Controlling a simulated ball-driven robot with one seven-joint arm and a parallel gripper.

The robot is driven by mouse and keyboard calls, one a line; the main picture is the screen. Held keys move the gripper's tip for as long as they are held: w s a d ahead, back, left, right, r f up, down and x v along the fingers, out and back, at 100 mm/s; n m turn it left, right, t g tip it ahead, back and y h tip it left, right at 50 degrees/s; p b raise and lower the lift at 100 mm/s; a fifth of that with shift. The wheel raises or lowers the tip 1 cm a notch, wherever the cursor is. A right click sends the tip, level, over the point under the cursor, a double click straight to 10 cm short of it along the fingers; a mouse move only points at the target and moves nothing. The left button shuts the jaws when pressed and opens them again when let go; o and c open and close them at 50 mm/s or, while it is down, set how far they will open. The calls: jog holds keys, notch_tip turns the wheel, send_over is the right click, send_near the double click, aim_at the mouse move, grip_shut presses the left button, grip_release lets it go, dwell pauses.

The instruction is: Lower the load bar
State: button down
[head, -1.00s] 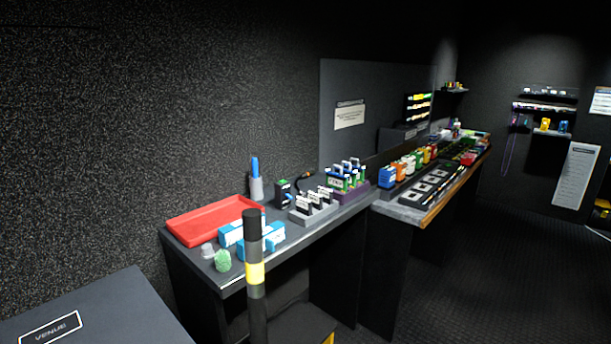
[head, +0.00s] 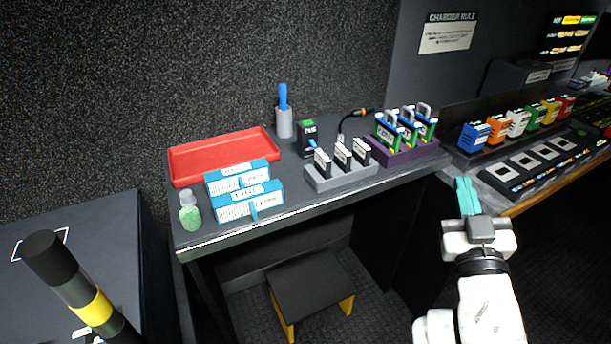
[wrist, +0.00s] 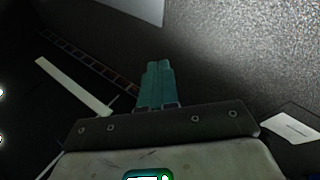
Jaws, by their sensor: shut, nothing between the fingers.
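A thick black bar with a grey section and a yellow band (head: 92,305), which looks like the load bar, stands in the left foreground of the head view. It appears tilted, with its top end at upper left, and its lower part is cut off by the picture's edge. My gripper (head: 467,197) is at the right of the head view, well apart from the bar, near the right-hand desk's front edge. Its teal fingers are together and empty. They also show in the wrist view (wrist: 158,68); the bar cannot be made out there.
The workbench (head: 330,208) carries a red tray (head: 225,157), blue boxes (head: 250,203), a green-filled bottle (head: 190,212) and card holders. A black step stool (head: 310,290) stands below. A dark cabinet (head: 100,220) is behind the bar. Coloured packs (head: 475,134) line the right-hand desk.

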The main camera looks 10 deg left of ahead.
jog(key=s+a+r+n+g+y, duration=0.3)
jog(key=a+r+n+g+y, duration=0.1)
jog(key=a+r+n+y, duration=1.35)
jog(key=n+g+h, duration=0.2)
jog(key=n+g, duration=2)
jog(key=g, duration=0.5)
send_near(57, 238)
jog(key=p+x, duration=0.3)
jog(key=x, duration=0.3)
jog(key=shift+s+a+p, duration=0.2)
jog(key=shift+a+p, duration=0.1)
jog(key=shift+a, duration=0.05)
